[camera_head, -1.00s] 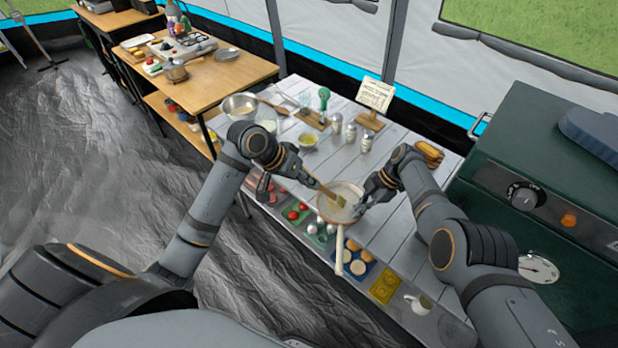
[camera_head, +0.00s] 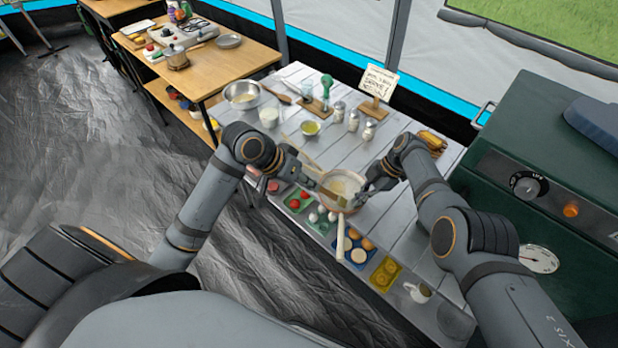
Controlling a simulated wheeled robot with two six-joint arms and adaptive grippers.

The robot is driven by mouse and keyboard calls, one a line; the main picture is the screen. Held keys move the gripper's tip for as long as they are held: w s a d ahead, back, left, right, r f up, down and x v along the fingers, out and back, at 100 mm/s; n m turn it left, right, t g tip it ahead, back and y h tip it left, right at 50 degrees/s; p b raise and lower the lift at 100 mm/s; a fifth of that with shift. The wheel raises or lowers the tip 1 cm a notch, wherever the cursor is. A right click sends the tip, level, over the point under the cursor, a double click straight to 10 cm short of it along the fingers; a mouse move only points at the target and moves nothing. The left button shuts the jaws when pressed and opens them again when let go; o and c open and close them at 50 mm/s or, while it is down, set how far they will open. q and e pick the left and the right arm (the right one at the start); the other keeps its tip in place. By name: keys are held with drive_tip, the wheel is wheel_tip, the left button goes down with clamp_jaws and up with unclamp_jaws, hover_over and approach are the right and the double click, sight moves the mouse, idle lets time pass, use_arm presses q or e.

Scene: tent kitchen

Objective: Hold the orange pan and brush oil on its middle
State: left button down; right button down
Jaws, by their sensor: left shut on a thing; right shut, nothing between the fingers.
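The pan (camera_head: 348,183), pale inside with an orange-brown rim, sits on the white plank table. Its long cream handle (camera_head: 340,240) points toward me over the trays. My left gripper (camera_head: 300,172) is shut on a wooden brush (camera_head: 327,191). The brush reaches over the pan's left side, and its bristle end lies over the near part of the pan's inside; whether it touches is too small to tell. My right gripper (camera_head: 364,189) is shut with nothing held, close against the pan's right rim. A small bowl of yellow oil (camera_head: 310,128) stands further back.
Shakers (camera_head: 353,120), a sign on a wooden stand (camera_head: 376,90), a glass of milk (camera_head: 269,117) and a metal bowl (camera_head: 241,95) stand behind. A green oven (camera_head: 540,170) bounds the right.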

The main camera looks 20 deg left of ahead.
use_arm(q)
drive_tip(key=shift+w+d+r, duration=0.1)
drive_tip(key=shift+w+d, duration=0.1)
drive_tip(key=shift+w, duration=0.3)
drive_tip(key=shift+w+d+r, duration=0.1)
drive_tip(key=shift+w+d, duration=0.05)
drive_tip(key=shift+w, duration=0.35)
drive_tip(key=shift+f, duration=0.1)
drive_tip(key=w+a, duration=0.2)
drive_tip(key=w, duration=0.4)
drive_tip(key=shift+w+r, duration=0.15)
drive_tip(key=shift+r, duration=0.05)
idle(1.0)
wheel_tip(320, 180, up, 6)
idle(0.6)
idle(0.4)
